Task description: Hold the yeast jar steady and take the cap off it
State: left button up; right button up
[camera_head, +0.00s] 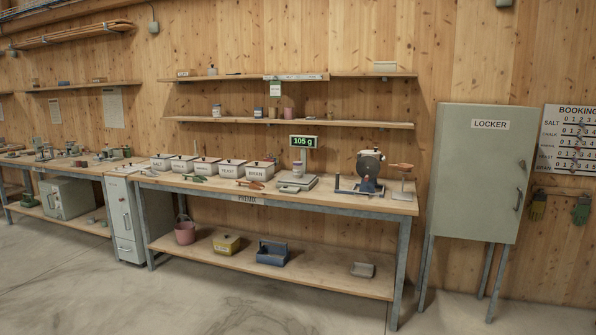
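A box labelled YEAST (206,167) stands on the PREMIX bench among several similar lidded boxes. A small jar-like container (298,169) stands upright on the bench scale (296,182); its label is too small to read. Another small pale jar (217,110) with a dark top stands on the lower wall shelf. I cannot tell which of these small containers is the yeast jar, nor make out its cap. Neither of my grippers is in view.
The PREMIX bench (330,200) runs along the wall. Its scale display (303,141) reads 105 g. A machine (369,167) stands at the right end, and the grey locker (484,172) is beyond it. The floor (230,300) in front is clear.

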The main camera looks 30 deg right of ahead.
aim_at(297, 170)
jog(key=i+l, duration=0.4)
jog(key=l, duration=0.2)
jog(key=i+l+z, duration=0.15)
jog(key=i+l, duration=0.25)
jog(key=l, duration=0.25)
jog(key=i+l, duration=0.45)
jog(key=l+z, duration=0.05)
jog(key=l, duration=0.1)
